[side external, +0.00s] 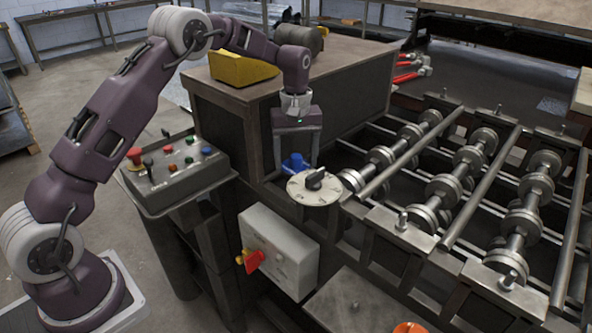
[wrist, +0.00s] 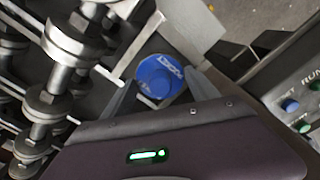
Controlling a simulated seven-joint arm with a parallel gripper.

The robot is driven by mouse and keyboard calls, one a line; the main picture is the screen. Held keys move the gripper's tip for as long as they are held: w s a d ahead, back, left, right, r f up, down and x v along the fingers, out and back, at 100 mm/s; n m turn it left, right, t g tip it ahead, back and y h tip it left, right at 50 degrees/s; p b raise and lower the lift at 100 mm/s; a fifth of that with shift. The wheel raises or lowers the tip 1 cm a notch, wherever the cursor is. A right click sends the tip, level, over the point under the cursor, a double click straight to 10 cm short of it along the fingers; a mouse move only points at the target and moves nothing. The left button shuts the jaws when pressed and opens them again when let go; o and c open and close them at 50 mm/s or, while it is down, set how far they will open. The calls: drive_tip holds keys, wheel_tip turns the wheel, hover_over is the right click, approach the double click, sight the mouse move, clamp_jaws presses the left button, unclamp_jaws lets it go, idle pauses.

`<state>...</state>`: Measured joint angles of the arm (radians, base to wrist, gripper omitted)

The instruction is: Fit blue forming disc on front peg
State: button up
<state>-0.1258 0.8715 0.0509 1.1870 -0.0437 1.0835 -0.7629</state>
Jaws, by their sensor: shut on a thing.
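The blue forming disc (wrist: 158,78) shows in the wrist view as a round blue face with pale lettering, between my two fingers. My gripper (side external: 297,157) points down and is shut on it. In the side view the blue disc (side external: 292,164) is small and partly covered by a finger. It appears just behind a round pale dial with a black knob; I cannot tell whether it touches anything below. I cannot tell which peg is the front one.
The pale dial (side external: 305,195) lies close to my gripper. Rows of metal rollers (side external: 440,190) fill the right. A button box (side external: 178,165) stands at left. A grey box with a red switch (side external: 256,261) and an orange object (side external: 410,328) are lower down.

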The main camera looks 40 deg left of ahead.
sight(296, 155)
wheel_tip(296, 155, up, 19)
drive_tip(key=s+d+m, duration=0.2)
drive_tip(key=s+d, duration=0.3)
drive_tip(key=d, duration=0.5)
drive_tip(key=s+d+m, duration=0.2)
drive_tip(key=s+d, duration=0.3)
drive_tip(key=d, duration=0.5)
drive_tip(key=s+d+m, duration=0.2)
drive_tip(key=s+d, duration=0.3)
drive_tip(key=d, duration=0.5)
drive_tip(key=shift+w+f, duration=0.15)
drive_tip(key=shift+f, duration=6.1)
drive_tip(key=shift+w+f, duration=0.1)
drive_tip(key=shift+f, duration=6.15)
drive_tip(key=shift+f, duration=0.2)
drive_tip(key=shift+f, duration=0.5)
drive_tip(key=shift+f, duration=0.15)
drive_tip(key=shift+f, duration=0.45)
